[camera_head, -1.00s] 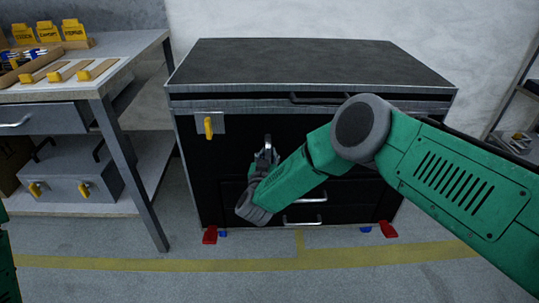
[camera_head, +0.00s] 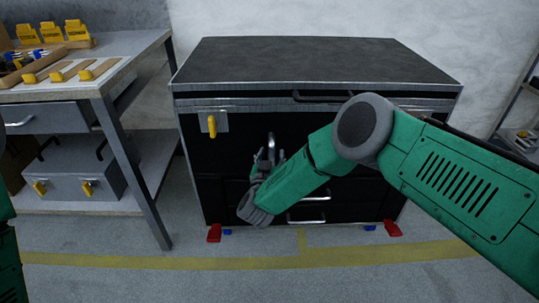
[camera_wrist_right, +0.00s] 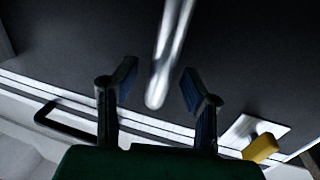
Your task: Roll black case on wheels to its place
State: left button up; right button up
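The black case (camera_head: 225,165) stands on the floor against the wall, with a dark top, metal-trimmed edges, drawers, a yellow latch (camera_head: 212,125) and red and blue wheel parts at its bottom corners. My right gripper (camera_head: 268,162) is at the case's front. In the right wrist view its two fingers (camera_wrist_right: 158,90) are apart, with a metal bar handle (camera_wrist_right: 172,50) between them and gaps on both sides. The handle also shows in the head view (camera_head: 271,142). My left arm shows only as a green part at the left edge; its gripper is not clearly seen.
A workbench (camera_head: 130,60) with tools and yellow holders stands left of the case, close to it. A grey toolbox (camera_head: 75,172) sits on its lower shelf. A yellow line (camera_head: 150,263) crosses the floor in front. A shelf (camera_head: 515,120) stands at the right edge.

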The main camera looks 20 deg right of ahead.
jog(key=v, duration=1.1)
jog(key=shift+s+a, duration=0.15)
jog(key=shift+a, duration=0.25)
jog(key=shift+a, duration=0.2)
